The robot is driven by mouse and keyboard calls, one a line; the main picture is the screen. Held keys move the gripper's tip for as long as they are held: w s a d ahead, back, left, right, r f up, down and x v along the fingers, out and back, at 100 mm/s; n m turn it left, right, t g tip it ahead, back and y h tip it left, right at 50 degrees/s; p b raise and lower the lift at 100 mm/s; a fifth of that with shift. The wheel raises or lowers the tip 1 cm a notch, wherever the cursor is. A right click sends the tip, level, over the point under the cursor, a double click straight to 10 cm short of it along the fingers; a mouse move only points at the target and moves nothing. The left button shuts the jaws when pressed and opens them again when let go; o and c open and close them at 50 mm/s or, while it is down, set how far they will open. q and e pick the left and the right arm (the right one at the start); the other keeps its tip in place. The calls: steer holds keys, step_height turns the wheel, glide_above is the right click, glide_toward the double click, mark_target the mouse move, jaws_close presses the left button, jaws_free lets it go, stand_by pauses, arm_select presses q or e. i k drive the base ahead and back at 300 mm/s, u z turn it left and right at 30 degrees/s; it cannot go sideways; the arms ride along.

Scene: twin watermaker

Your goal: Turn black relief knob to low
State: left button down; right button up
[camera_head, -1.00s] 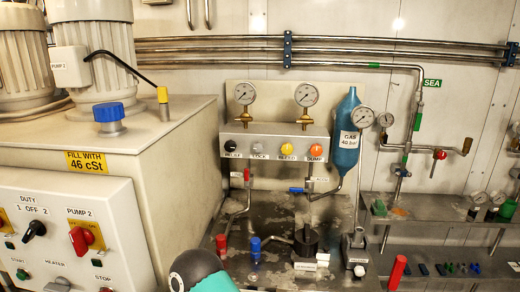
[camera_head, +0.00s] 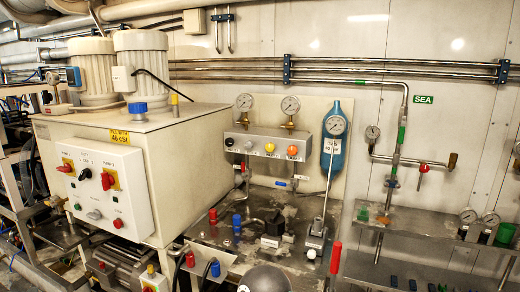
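The black relief knob (camera_head: 229,142) is at the left end of a row on the grey valve panel (camera_head: 262,135). A grey knob (camera_head: 249,145), a yellow knob (camera_head: 270,147) and an orange knob (camera_head: 292,150) follow to its right. The labels under them are too small to read now. The black knob's pointer setting cannot be made out. Neither of my grippers is in view, and nothing touches the knob.
The large beige tank (camera_head: 130,140) fills the left. Red (camera_head: 213,216) and blue (camera_head: 237,220) caps stand on the bench below. A grey rounded shape shows at bottom centre.

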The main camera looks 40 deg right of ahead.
mark_target(229, 142)
steer(key=z, duration=0.05)
steer(key=k, duration=0.45)
steer(key=z, duration=0.55)
steer(key=i, duration=0.95)
steer(key=z, duration=0.1)
